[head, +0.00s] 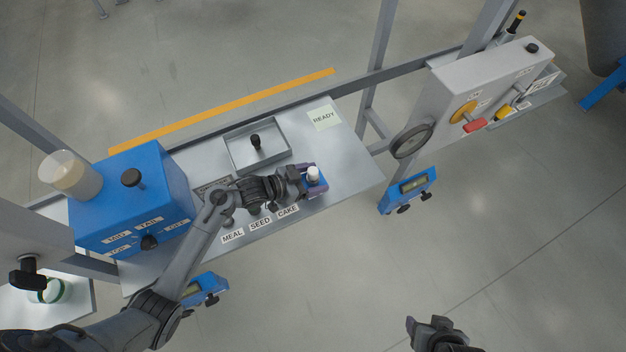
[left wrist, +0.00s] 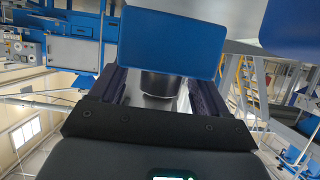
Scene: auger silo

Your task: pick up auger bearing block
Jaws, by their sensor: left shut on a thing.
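The auger bearing block (head: 322,187) looks like a small blue block with a white round cap on top. It is at the right part of the grey table in the head view. My left gripper (head: 312,181) is shut on it, with purple finger pads at its sides. In the left wrist view the blue block (left wrist: 170,42) fills the space beyond the fingers, with a grey cylinder between them. I cannot tell whether the block touches the table. My right gripper (head: 436,328) is at the bottom edge, away from the table, its jaw opening unclear.
A grey tray (head: 277,161) with a black knob stands behind the left gripper. A READY label (head: 324,117) lies at the table's back right. A large blue box (head: 125,190) stands at left. A grey control box (head: 490,85) with a handwheel (head: 411,141) is at right.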

